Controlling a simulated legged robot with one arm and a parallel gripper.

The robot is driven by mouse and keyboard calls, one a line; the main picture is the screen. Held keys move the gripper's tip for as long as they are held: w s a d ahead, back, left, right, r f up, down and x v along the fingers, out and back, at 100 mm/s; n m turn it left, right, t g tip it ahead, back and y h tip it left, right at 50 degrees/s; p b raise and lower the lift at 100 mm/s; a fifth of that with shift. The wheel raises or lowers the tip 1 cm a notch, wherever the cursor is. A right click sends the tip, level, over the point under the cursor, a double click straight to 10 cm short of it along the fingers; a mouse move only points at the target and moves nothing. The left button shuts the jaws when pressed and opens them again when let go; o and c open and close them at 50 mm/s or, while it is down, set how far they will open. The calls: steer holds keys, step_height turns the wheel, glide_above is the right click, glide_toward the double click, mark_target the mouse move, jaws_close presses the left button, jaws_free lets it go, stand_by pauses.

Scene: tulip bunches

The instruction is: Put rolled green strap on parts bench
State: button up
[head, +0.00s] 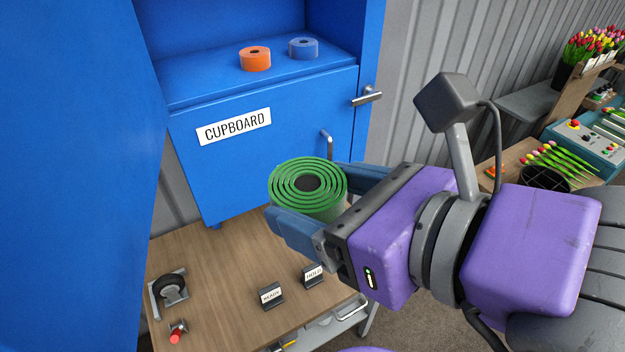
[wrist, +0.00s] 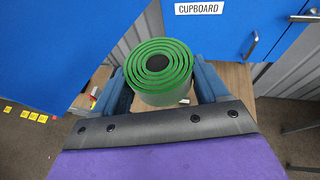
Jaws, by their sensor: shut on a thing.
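The rolled green strap (head: 309,184) is a coil with a dark centre. My gripper (head: 308,200) is shut on it and holds it upright in the air, in front of the blue cupboard and above the wooden bench (head: 215,262). The strap also shows in the wrist view (wrist: 158,72) between the two blue fingers. The bench carries a caster wheel in a bracket (head: 168,290), a small red part (head: 178,331), and two small signs reading READY (head: 271,295) and HOLD (head: 313,276). My gripper hides the bench's right rear part.
The blue cupboard (head: 285,150) stands behind the bench, with an orange roll (head: 255,58) and a blue roll (head: 303,48) on its shelf. A large blue panel (head: 75,170) borders the left. Tulips and a teal machine (head: 585,145) are at the right. The bench's middle is clear.

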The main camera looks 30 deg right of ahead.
steer(key=shift+s, duration=1.45)
steer(key=shift+s+a+b, duration=0.1)
steer(key=shift+s+b, duration=1.1)
steer(key=shift+s, duration=1.5)
